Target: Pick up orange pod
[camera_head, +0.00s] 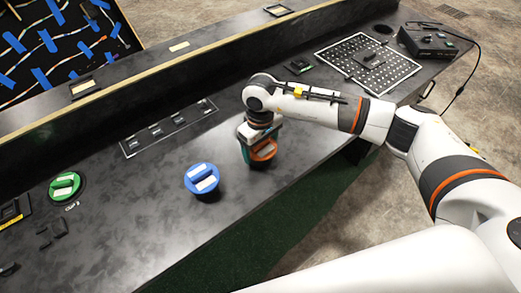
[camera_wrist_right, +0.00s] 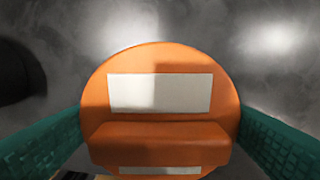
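The orange pod (camera_head: 265,152) is on the dark counter, mostly hidden under my right gripper in the head view. In the right wrist view the orange pod (camera_wrist_right: 160,60) is a round orange cap with a raised bar and white label patches. My right gripper (camera_head: 258,143) points down over it. In the wrist view its teal fingers are wide apart, one on each side of the pod. I cannot tell whether they touch it. My left gripper is not in view.
A blue pod (camera_head: 202,180) stands close to the left of my right gripper. A green pod (camera_head: 66,186) sits farther left. A slotted dark strip (camera_head: 168,128) lies behind. A perforated plate (camera_head: 368,63) and black box (camera_head: 428,40) are at the right. The front counter edge is near.

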